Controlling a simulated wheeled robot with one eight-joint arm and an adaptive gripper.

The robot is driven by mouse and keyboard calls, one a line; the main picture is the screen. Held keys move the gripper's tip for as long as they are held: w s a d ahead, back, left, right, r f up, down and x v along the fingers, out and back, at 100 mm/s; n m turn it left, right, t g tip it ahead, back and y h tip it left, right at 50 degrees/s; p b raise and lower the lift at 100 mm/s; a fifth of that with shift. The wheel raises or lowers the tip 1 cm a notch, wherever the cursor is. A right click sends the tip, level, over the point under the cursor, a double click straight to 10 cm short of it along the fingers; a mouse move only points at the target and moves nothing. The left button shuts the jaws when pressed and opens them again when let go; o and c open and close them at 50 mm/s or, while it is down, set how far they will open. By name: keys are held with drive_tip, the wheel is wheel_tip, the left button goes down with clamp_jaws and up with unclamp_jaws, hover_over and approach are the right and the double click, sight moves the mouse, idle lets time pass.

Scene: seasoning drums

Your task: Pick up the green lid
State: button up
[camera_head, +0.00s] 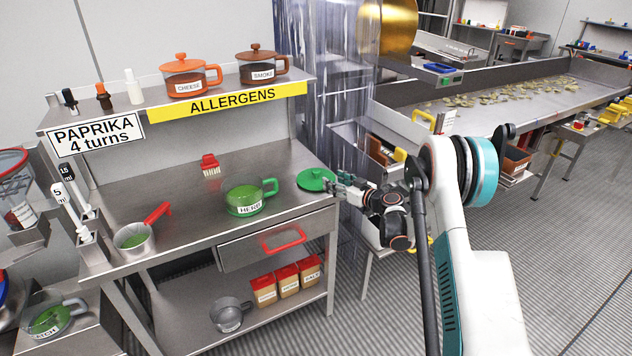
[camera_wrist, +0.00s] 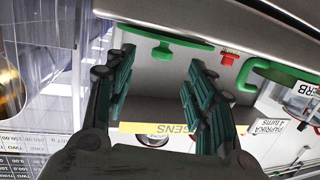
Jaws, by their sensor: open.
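The green lid (camera_head: 309,182) lies flat on the right end of the steel worktop, its knob upward. It also shows in the wrist view (camera_wrist: 175,37), near the top edge, with its knob hanging down in that picture. My gripper (camera_head: 335,183) is at the right side of the lid, just over the worktop's edge. In the wrist view my gripper (camera_wrist: 161,62) has its two fingers spread wide, with nothing held between them. The lid is just beyond the fingertips. Whether a finger touches the lid I cannot tell.
A green pot (camera_head: 244,203) labelled HERB stands left of the lid, handle towards it. The shelf above (camera_head: 150,112) holds lidded pots. Worktop between pot and brush is free.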

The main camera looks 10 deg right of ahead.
sight(319, 173)
drive_tip(key=x, duration=0.2)
drive_tip(key=shift+w+a, duration=0.15)
drive_tip(key=shift+w, duration=0.25)
drive_tip(key=shift+a+r+b+x, duration=0.15)
drive_tip(key=shift+b+x, duration=0.5)
drive_tip(key=shift+x, duration=0.65)
drive_tip(key=shift+a+r+b+x, duration=0.15)
drive_tip(key=shift+b+x, duration=0.45)
drive_tip(key=shift+x, duration=0.75)
drive_tip(key=shift+s, duration=0.1)
drive_tip(key=shift+c, duration=0.2)
drive_tip(key=c, duration=1)
